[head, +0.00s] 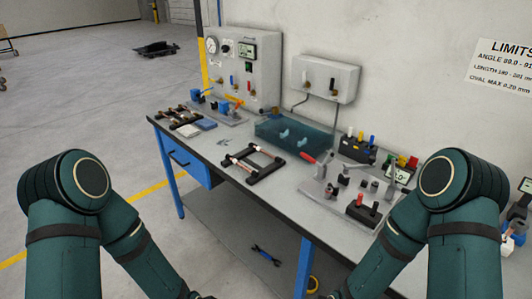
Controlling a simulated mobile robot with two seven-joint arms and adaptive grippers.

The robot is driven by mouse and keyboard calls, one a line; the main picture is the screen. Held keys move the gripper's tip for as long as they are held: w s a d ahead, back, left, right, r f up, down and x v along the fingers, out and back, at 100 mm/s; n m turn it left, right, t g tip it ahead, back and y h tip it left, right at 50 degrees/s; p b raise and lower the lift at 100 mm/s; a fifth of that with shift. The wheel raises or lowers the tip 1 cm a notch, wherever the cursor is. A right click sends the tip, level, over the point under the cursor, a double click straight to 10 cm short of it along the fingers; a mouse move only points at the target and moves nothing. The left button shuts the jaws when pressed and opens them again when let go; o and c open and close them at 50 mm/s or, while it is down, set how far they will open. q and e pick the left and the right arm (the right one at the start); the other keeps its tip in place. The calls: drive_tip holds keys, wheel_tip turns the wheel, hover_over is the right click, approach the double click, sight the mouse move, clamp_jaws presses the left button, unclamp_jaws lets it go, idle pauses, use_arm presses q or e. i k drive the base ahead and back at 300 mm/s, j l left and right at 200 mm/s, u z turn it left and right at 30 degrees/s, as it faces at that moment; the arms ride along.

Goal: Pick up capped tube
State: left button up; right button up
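Two black racks stand on the grey workbench (226,148). The front rack (266,171) holds a thin tube (243,164) with light and reddish parts, lying slanted across its left side. The back-left rack (173,120) holds several short copper-coloured pieces. At this size I cannot tell which piece is the capped tube. My two arms come in from the left and right and run off the bottom edge, so both grippers are out of view.
A blue translucent tank (292,134) stands behind the front rack. A gauge panel (243,62) stands at the back. A red-handled clamp fixture (322,168) and a box with coloured knobs (357,147) are on the right. A blue wrench (265,255) lies below the bench.

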sight(278, 160)
drive_tip(key=z, duration=1.05)
drive_tip(key=j+z, duration=0.95)
drive_tip(key=k+j+z, duration=0.1)
drive_tip(key=j+z, duration=0.15)
drive_tip(key=j, duration=0.2)
drive_tip(key=k+j+z, duration=0.2)
drive_tip(key=j, duration=0.25)
drive_tip(key=i, duration=0.1)
